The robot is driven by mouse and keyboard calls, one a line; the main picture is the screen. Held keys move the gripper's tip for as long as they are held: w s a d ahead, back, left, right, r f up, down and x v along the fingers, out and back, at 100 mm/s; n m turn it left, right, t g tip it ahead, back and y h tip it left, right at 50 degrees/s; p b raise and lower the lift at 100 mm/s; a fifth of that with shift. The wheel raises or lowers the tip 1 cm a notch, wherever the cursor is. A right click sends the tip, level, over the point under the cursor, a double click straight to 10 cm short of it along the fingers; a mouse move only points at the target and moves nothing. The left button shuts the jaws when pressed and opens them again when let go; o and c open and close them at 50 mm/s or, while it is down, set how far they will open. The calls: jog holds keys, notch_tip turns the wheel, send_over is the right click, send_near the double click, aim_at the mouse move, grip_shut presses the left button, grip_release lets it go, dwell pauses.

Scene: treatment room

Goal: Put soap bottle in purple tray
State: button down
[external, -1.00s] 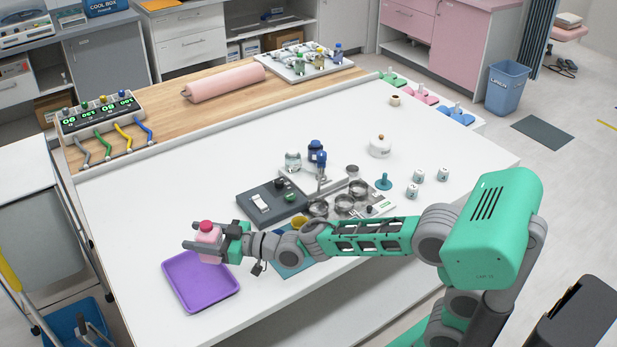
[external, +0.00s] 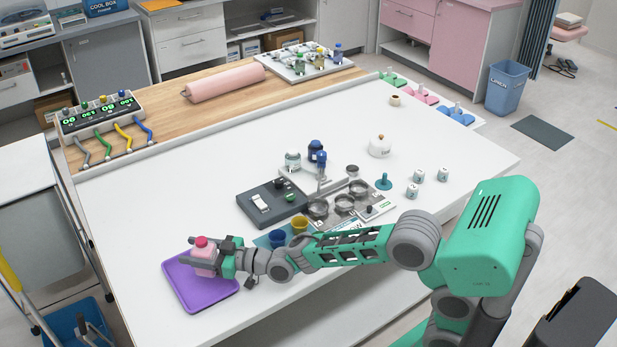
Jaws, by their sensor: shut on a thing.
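The soap bottle (external: 203,262) is pink with a red cap and stands roughly upright over the purple tray (external: 205,294). My gripper (external: 202,258) is shut on the bottle, coming in from the right. The bottle's base is low over the upper part of the tray; I cannot tell whether it touches the tray floor. The tray lies flat near the front left edge of the white table and shows nothing else in it.
A blue cup (external: 278,239) and a yellow cup (external: 299,224) stand on a teal mat right of the tray, close behind my arm. A dark grey device (external: 270,203) lies behind them. The table left of the tray is clear.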

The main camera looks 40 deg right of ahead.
jog(key=shift+f+b, duration=0.3)
jog(key=shift+b, duration=0.05)
